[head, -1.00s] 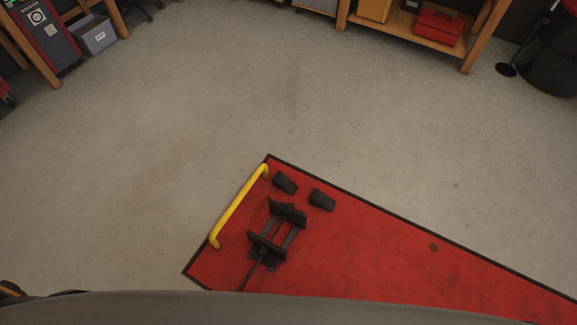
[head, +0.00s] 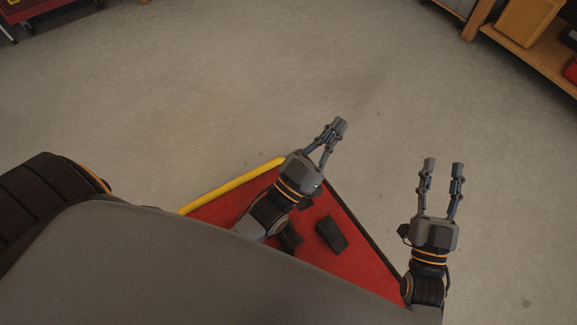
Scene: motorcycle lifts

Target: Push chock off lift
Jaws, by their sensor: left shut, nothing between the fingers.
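The red lift (head: 352,257) has a black edge and a yellow bar (head: 225,188) along its far left end. A black chock (head: 331,235) lies on the red deck, in plain view. My right gripper (head: 443,164) is open and empty over the floor right of the lift. Neither gripper's fingers visibly touch a chock.
A dark part of the wheel clamp (head: 289,239) shows beside the left forearm; my body hides the rest. Grey floor (head: 220,85) is clear beyond the lift. A wooden shelf (head: 535,55) stands at the top right and a red cart (head: 45,12) at the top left.

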